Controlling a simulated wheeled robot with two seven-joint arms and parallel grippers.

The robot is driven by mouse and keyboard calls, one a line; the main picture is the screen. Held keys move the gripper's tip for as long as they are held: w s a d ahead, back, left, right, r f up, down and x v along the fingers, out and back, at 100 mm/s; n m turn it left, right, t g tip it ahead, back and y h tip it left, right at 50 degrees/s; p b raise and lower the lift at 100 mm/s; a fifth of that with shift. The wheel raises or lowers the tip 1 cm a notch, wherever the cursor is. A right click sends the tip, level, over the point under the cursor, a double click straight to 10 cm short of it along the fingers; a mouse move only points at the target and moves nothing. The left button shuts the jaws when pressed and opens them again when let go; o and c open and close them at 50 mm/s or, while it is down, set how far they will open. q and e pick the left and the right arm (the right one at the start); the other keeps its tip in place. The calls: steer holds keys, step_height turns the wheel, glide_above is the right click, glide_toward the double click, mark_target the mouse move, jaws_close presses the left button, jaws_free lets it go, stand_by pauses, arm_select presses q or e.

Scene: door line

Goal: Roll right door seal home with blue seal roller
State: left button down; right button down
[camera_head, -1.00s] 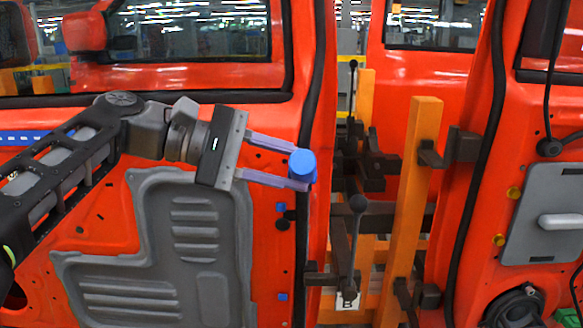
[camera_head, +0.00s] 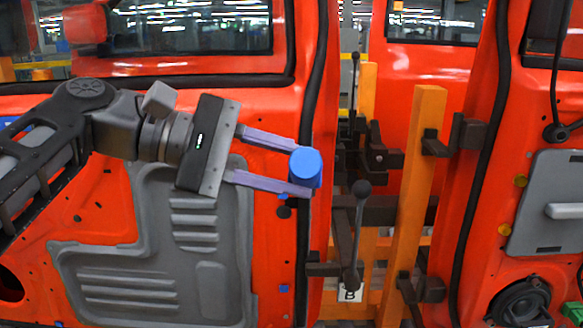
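My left gripper (camera_head: 296,170) comes in from the left in front of the near red door (camera_head: 262,112). Its two purple fingers are shut on the blue seal roller (camera_head: 306,167), a short blue cylinder. The roller is at the black seal (camera_head: 316,90) running down this door's right edge. It overlaps the seal in the picture; I cannot tell whether they touch. Another black seal (camera_head: 484,160) runs down the left edge of the red door at right (camera_head: 478,270), apart from the roller. My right gripper is not in view.
Between the doors stand an orange post (camera_head: 418,190) and dark clamps with a ball-ended lever (camera_head: 361,190), just right of the roller. A grey panel (camera_head: 210,285) covers the near door's lower part. Another red door (camera_head: 430,70) stands behind.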

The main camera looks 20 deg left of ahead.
arm_select(q)
steer(key=s+d+b, duration=0.1)
steer(key=s+d, duration=0.1)
steer(key=s, duration=0.5)
steer(key=shift+s+b, duration=0.3)
steer(key=shift+s, duration=0.1)
stand_by(0.4)
